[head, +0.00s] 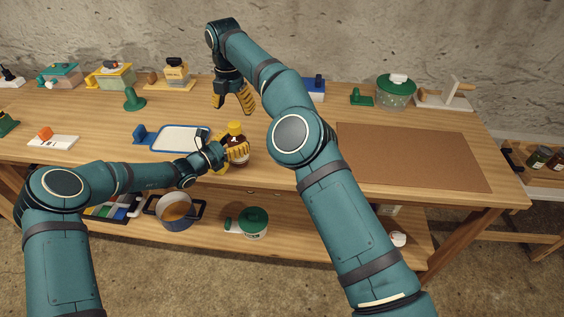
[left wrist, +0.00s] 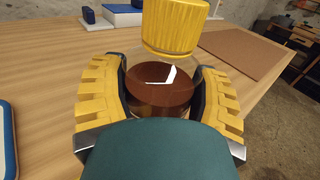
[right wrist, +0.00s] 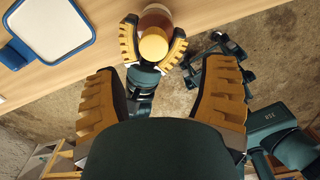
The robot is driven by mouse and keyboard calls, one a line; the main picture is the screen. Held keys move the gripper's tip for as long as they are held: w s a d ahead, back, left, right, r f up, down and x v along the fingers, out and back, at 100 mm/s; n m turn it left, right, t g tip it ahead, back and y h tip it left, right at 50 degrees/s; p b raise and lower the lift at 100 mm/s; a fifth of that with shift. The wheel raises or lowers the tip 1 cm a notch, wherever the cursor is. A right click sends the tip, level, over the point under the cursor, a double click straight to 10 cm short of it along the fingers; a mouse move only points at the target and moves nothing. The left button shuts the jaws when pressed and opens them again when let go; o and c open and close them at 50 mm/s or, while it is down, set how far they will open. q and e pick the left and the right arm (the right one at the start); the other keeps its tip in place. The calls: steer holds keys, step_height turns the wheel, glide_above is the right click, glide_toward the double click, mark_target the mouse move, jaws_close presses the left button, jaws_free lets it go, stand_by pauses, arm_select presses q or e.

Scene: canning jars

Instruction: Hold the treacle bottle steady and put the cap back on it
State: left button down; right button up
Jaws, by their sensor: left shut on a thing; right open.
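The brown treacle bottle (head: 240,159) stands upright near the front edge of the workbench. My left gripper (head: 232,152) is shut around its body, and the left wrist view shows a finger on each side of the brown bottle (left wrist: 160,88). The yellow cap (head: 236,128) is at the bottle's top; it also shows in the left wrist view (left wrist: 175,26) and from above in the right wrist view (right wrist: 153,45). I cannot tell whether it is screwed tight. My right gripper (head: 233,104) is open and empty, pointing down above and behind the bottle, apart from the cap.
A white tray with a blue rim (head: 182,139) lies left of the bottle. A brown mat (head: 410,157) covers the right of the bench. A pan (head: 175,212) stands on the lower shelf.

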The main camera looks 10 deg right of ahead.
arm_select(q)
steer(key=shift+r, duration=0.15)
arm_select(e)
steer(key=m, duration=0.1)
steer(key=f+m, duration=0.1)
steer(key=shift+s+d+m, duration=0.2)
steer(key=shift+d+m, duration=0.2)
arm_select(q)
steer(key=shift+r+p, duration=0.3)
steer(key=shift+p, duration=0.05)
arm_select(e)
steer(key=s+d+f+m, duration=1)
steer(key=s+m, duration=0.2)
steer(key=m, duration=0.4)
steer(key=shift+s+d+f, duration=0.15)
steer(key=shift+s, duration=0.2)
arm_select(q)
jaws_free()
steer(key=shift+a, duration=0.15)
